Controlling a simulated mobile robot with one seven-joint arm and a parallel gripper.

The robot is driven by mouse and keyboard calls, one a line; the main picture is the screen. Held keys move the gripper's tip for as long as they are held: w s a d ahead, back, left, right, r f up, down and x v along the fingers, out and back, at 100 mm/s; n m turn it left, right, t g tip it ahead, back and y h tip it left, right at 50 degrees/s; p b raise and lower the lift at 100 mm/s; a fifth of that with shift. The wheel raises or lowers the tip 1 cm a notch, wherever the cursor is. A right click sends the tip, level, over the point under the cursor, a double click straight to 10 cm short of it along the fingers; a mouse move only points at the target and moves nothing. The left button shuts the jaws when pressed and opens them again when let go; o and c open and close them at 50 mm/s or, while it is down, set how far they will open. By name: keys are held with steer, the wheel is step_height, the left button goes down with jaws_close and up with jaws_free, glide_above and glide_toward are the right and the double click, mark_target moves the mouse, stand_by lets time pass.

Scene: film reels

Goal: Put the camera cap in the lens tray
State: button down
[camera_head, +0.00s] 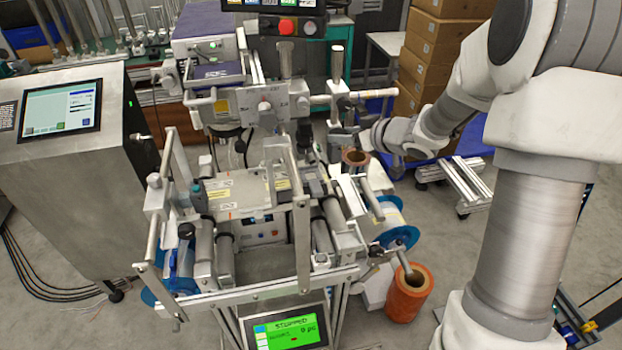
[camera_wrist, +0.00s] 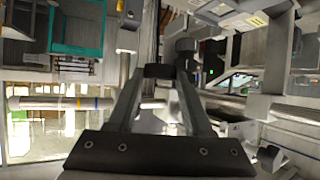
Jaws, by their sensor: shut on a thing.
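My gripper (camera_wrist: 172,72) reaches up the middle of the wrist view. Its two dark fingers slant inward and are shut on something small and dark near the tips. What it holds is too dark and small to name for certain. In the head view my gripper (camera_head: 346,138) is at the right side of the reel machine, above a brown ring-shaped core. I cannot make out a camera cap or a lens tray for certain in either view.
The reel machine (camera_head: 240,190), with rollers and posts, fills the middle. An orange roll (camera_head: 408,295) stands at its lower right. A screen cabinet (camera_head: 65,165) is at the left. Cardboard boxes (camera_head: 437,45) are stacked behind my arm. Bare floor shows at lower left.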

steer(key=d+r+n+g+y+b, duration=0.1)
steer(key=d+r+n+b, duration=0.1)
steer(key=d+r, duration=0.15)
steer(key=b, duration=0.4)
glide_toward(305, 171)
steer(key=w+a, duration=0.1)
steer(key=w+a+r, duration=0.1)
steer(key=w+a, duration=0.1)
steer(key=shift+w+r, duration=0.1)
steer(key=shift+r, duration=0.15)
steer(key=shift+d+f+b, duration=0.1)
steer(key=shift+f+b, duration=0.85)
steer(key=shift+f, duration=0.9)
steer(key=shift+f, duration=0.2)
steer(key=shift+c, duration=1.6)
jaws_free()
